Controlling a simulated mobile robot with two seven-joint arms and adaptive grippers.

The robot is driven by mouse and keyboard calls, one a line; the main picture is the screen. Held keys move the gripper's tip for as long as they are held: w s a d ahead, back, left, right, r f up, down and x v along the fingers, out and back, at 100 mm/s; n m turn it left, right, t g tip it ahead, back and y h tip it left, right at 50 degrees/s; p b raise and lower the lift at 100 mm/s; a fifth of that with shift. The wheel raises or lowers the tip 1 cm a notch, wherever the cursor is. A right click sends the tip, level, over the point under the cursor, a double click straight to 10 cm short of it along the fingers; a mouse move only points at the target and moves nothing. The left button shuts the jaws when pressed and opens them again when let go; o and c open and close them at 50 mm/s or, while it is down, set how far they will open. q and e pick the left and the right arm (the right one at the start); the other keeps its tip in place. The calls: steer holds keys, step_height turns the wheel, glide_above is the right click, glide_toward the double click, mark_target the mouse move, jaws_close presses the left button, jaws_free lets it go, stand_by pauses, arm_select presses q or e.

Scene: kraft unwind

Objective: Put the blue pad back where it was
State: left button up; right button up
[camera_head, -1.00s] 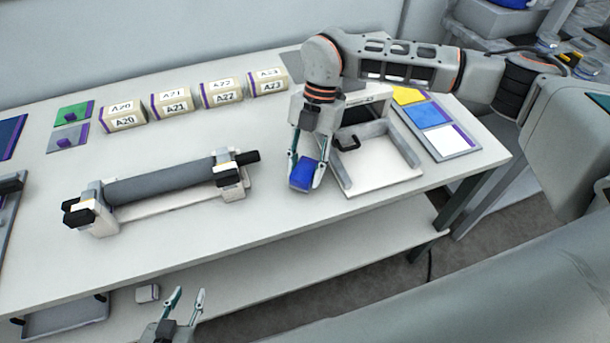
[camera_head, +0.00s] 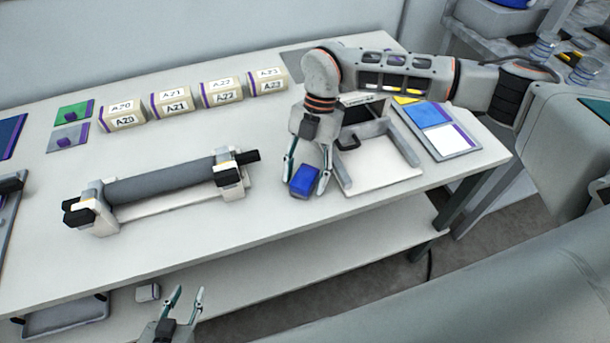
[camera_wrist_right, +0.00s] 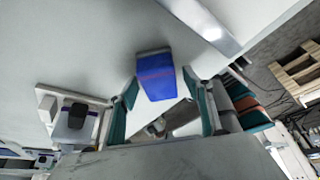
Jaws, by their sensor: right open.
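The blue pad (camera_head: 304,180), a small blue block, lies on the white table just left of the grey-framed tray (camera_head: 385,180). It also shows in the right wrist view (camera_wrist_right: 155,74), with a darker band across it. My right gripper (camera_head: 306,184) is open, pointing down, with one finger on each side of the pad. A gap shows between the pad and the fingers in the wrist view. My left gripper (camera_head: 185,297) is open and empty, low in front of the table.
A dark roller on a stand (camera_head: 165,184) lies to the left. Several labelled boxes (camera_head: 172,104) line the back. A panel with yellow, blue and white squares (camera_head: 456,154) lies right of the tray. Clear table lies between roller and pad.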

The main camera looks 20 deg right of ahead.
steer(key=v, duration=1.2)
steer(key=shift+b, duration=0.4)
